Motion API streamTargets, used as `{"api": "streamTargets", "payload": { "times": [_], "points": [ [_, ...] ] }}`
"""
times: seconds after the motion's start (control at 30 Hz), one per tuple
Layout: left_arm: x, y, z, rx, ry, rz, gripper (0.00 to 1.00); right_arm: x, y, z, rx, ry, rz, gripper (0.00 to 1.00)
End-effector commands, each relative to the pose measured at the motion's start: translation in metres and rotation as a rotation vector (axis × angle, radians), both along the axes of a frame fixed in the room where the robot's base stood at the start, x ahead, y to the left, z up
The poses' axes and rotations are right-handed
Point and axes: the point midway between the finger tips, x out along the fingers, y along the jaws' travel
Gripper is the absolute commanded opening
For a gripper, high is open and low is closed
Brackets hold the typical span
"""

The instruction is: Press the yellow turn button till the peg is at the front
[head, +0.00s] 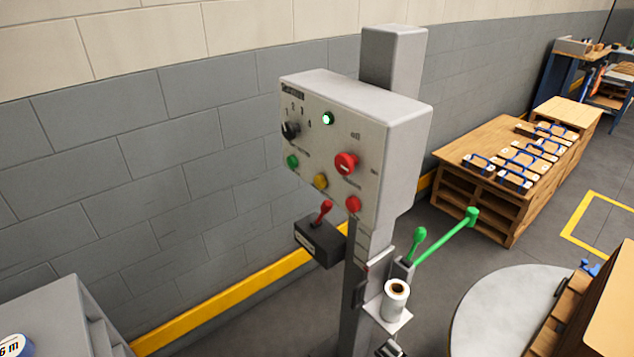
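The yellow turn button (320,181) is on the lower part of the grey control box's face (318,150), between a green button (292,161) and a lower red button (353,204). A larger red button (346,163), a black knob (290,130) and a lit green lamp (327,118) share the panel. Nothing touches the yellow button. I cannot make out a peg for certain; a round pale grey plate (505,310) lies at the lower right, partly cut off. Neither of my grippers is in view.
A black box with a red lever (322,215) hangs below the panel. Two green-knobbed levers (445,236) and a white roll (396,292) are beside the post. A grey cabinet (60,310) is front left.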

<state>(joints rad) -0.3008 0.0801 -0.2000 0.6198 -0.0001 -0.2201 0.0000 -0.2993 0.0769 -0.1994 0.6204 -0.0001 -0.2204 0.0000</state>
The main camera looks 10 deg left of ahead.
Motion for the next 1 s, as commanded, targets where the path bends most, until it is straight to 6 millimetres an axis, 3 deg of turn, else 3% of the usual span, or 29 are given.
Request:
{"api": "streamTargets", "payload": {
  "times": [0.03, 0.3, 1.0],
  "points": [
    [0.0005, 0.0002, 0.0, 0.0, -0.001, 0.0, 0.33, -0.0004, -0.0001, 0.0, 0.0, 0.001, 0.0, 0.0],
    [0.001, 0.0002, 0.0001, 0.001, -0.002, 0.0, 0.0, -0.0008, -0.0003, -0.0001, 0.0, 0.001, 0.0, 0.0],
    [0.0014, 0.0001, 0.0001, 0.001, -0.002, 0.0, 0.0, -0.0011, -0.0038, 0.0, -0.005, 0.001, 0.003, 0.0]
  ]
}}
